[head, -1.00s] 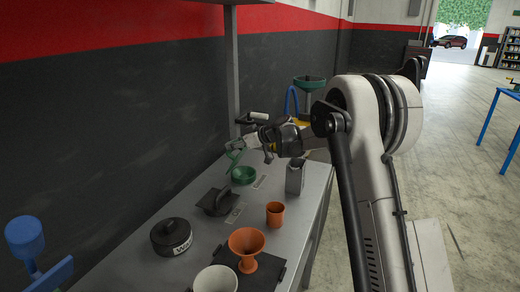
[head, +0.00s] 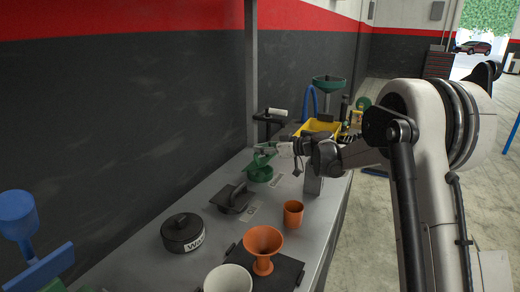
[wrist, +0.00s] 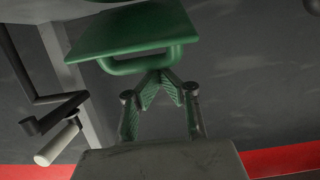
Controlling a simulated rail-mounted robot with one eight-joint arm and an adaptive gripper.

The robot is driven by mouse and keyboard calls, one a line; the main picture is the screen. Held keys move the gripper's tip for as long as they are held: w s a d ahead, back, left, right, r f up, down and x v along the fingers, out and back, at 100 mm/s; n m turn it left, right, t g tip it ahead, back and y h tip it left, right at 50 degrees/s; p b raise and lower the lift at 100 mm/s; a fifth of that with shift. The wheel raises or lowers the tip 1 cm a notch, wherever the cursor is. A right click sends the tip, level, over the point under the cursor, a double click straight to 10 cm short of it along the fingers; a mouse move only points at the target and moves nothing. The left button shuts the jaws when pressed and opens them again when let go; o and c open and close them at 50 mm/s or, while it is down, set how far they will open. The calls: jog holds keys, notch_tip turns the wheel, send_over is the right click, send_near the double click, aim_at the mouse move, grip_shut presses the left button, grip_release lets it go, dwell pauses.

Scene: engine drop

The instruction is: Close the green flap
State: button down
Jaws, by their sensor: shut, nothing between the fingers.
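The green flap (head: 263,158) is tilted up above the round green body (head: 258,174) it belongs to, on the grey bench. In the wrist view the flap (wrist: 130,30) is a flat green plate with a loop handle (wrist: 130,66) below it in the picture. My gripper (head: 276,151) is beside the flap at its right. In the wrist view my gripper's green-padded fingertips (wrist: 158,76) meet in a point just at the handle. They look shut and empty; I cannot tell whether they touch the handle.
On the grey bench (head: 180,265) stand a black lidded pot (head: 183,232), a dark handled block (head: 232,198), an orange cup (head: 293,213), an orange funnel (head: 263,248) and a white cup (head: 228,280). A grey metal can (head: 312,183) stands under my arm. A post (head: 251,75) rises behind the bench.

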dwell(0.4)
notch_tip(320, 180, up, 9)
jog(key=c, duration=2.5)
grip_release()
jog(key=shift+r, duration=0.2)
jog(key=shift+o, duration=1.4)
jog(key=shift+r, duration=0.2)
jog(key=o, duration=0.3)
jog(key=shift+s+a+n+p, duration=0.1)
jog(key=shift+a+n+p, duration=0.2)
jog(key=shift+a+p, duration=0.1)
jog(key=shift+o, duration=1.2)
jog(key=s+a+f+n+g+h+p, duration=0.1)
jog(key=n, duration=0.1)
jog(key=s+a+n+g+h+p, duration=0.1)
jog(key=n+h+p, duration=0.1)
jog(key=a+f+n+h+p, duration=0.1)
jog(key=a+n+h+p, duration=0.1)
jog(key=shift+s+f+n+g, duration=0.3)
jog(key=shift+s+n+g, duration=0.1)
notch_tip(320, 180, up, 5)
jog(key=s+d+n+h+p, duration=0.2)
jog(key=d+n+h+p, duration=0.1)
jog(key=n+h+p, duration=0.55)
jog(key=shift+n+h, duration=0.45)
jog(key=shift+n, duration=0.5)
jog(key=x, duration=1.4)
jog(key=shift+w, duration=0.3)
